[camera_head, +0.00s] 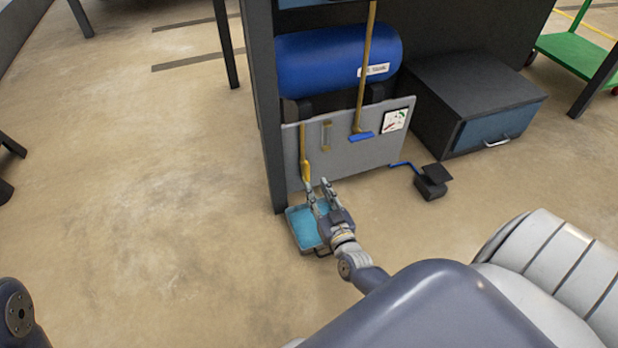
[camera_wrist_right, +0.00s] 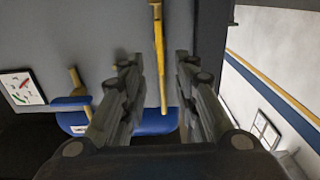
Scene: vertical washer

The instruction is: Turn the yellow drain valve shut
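The yellow drain valve (camera_head: 305,169) is at the lower left of a grey panel, at the bottom end of a thin yellow pipe that hangs upright. My right gripper (camera_head: 318,186) is open, with its fingertips just in front of and slightly right of the valve in the head view. In the right wrist view the yellow valve and pipe (camera_wrist_right: 159,50) show in the gap between the two open fingers (camera_wrist_right: 156,62). Whether the fingers touch it cannot be told. My left gripper is not in view.
A teal tray (camera_head: 302,228) lies on the floor below the valve. A blue tank (camera_head: 325,58) is above. A black pedal (camera_head: 432,182) stands right.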

